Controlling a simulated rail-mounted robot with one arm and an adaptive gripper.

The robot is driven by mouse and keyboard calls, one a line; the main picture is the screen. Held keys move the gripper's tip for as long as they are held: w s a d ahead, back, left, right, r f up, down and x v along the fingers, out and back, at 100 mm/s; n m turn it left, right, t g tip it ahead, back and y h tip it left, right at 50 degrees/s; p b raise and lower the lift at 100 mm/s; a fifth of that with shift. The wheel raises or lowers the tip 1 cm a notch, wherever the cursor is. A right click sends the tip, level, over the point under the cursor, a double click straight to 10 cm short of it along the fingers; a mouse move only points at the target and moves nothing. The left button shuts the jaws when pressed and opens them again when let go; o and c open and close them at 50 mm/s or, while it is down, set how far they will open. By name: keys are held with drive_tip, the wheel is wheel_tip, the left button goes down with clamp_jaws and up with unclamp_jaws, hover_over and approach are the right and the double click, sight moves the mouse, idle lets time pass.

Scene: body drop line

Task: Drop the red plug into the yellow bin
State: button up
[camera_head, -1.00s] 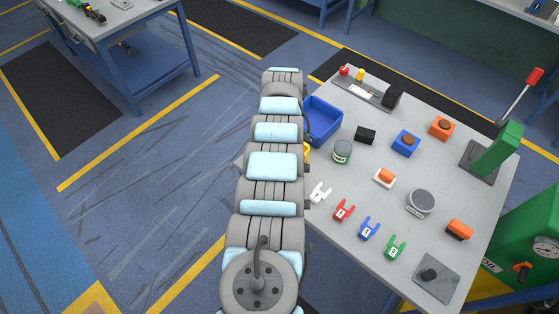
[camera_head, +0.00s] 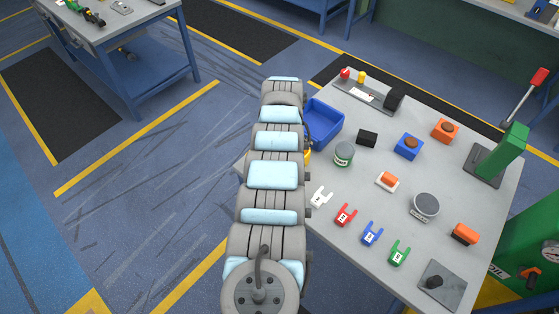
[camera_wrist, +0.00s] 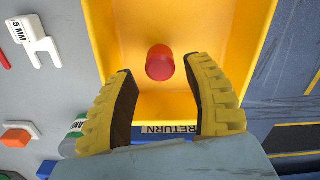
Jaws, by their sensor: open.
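The red plug (camera_wrist: 160,63) shows in the wrist view inside the outline of the yellow bin (camera_wrist: 208,28), near its lower middle. My gripper (camera_wrist: 157,70) is open over the bin, with its two yellow fingers on either side of the plug. A gap shows between the plug and each finger. I cannot tell whether the plug rests on the bin floor or is still above it. In the head view, only a sliver of the yellow bin (camera_head: 307,156) shows beside my arm. My gripper and the plug are hidden there.
A blue bin (camera_head: 325,124) stands behind the yellow one on the grey table (camera_head: 330,224). A green-grey can (camera_head: 344,155) and a white fork piece (camera_head: 321,197) are close by. Several coloured forks, blocks and a green lever press (camera_head: 500,155) fill the table's right side.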

drive_tip(key=shift+r, duration=0.1)
drive_tip(key=shift+a+r, duration=0.1)
drive_tip(key=shift+r, duration=0.65)
wheel_tip(320, 180, up, 10)
drive_tip(key=shift+r, duration=0.15)
